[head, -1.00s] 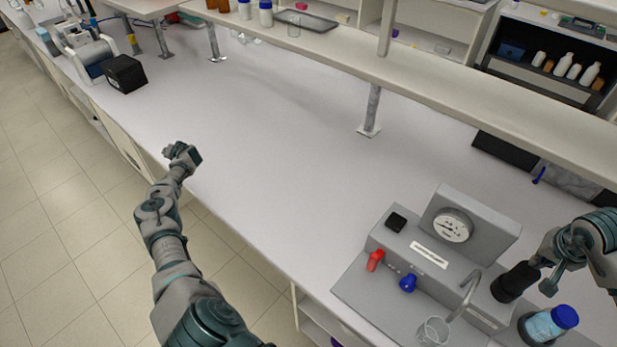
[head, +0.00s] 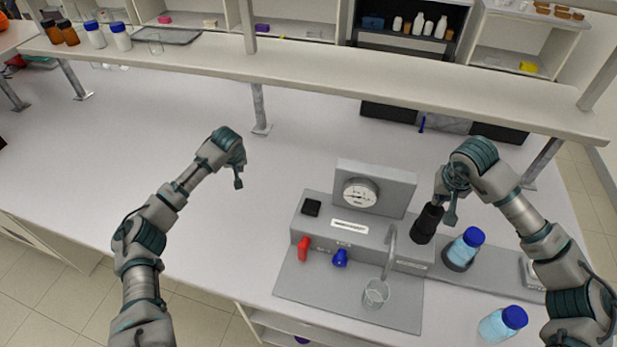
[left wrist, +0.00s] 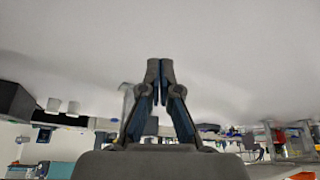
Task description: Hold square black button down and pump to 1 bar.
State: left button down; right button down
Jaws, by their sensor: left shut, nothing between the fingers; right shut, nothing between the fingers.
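The grey rig (head: 312,228) stands on the bench with a square black button (head: 312,207) on its upper left top. A round white gauge (head: 360,193) sits on a grey panel behind; its reading is too small to tell. A black cylinder (head: 427,223), perhaps the pump handle, stands at the rig's right. My left gripper (head: 238,184) is shut and empty above the bench, left of the button and apart from it. Its shut fingers also show in the left wrist view (left wrist: 160,82). My right gripper (head: 450,217) is shut and empty close beside the black cylinder; contact is unclear.
A red lever (head: 303,248) and a blue knob (head: 340,258) are on the rig's front. A spout (head: 389,252) curves over a glass beaker (head: 376,293). A shelf (head: 330,82) spans behind; the bench left is clear.

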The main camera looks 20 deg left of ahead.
pick_arm(q)
jog(key=s+d+r+m+h, duration=0.1)
jog(key=d+r+m, duration=0.15)
jog(key=d, duration=0.55)
jog(key=d+r+m+h, duration=0.1)
jog(key=d+r, duration=0.2)
jog(key=d, duration=0.6)
pick_arm(e)
jog(key=shift+d, duration=0.15)
pick_arm(q)
notch_tip(320, 180, up, 4)
jog(key=m+g, duration=0.1)
jog(key=m, duration=0.1)
send_over(312, 204)
notch_tip(312, 204, down, 6)
jog(key=shift+a+r, duration=0.15)
jog(key=shift+r, duration=0.1)
jog(key=shift+f, duration=0.55)
jog(key=shift+f, duration=0.15)
jog(key=shift+f, duration=1.4)
jog(key=shift+s+f, duration=0.1)
jog(key=shift+f, duration=0.1)
pick_arm(e)
jog(key=shift+s, duration=0.1)
